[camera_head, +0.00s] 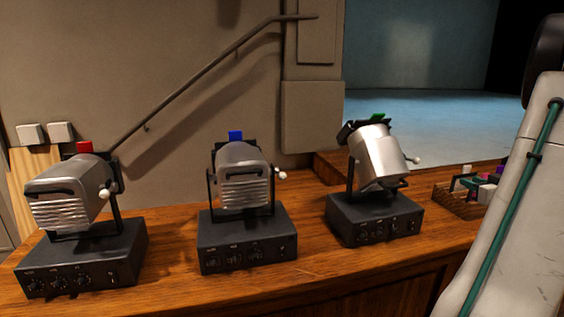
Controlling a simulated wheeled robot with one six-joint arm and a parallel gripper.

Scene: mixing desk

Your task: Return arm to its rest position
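My arm (505,225) shows as a pale link with a green cable along it, running up the right edge of the head view. A dark joint (547,62) sits at its upper end and is cut off by the frame. My gripper is out of view, so whether it is open or holds anything is hidden.
A wooden desk (330,283) bears three silver lamps on dark control boxes, tagged red (84,147), blue (236,135) and green (377,117). A tray (447,201) of small coloured blocks lies right, partly behind my arm. A sloping handrail (205,77) runs along the wall.

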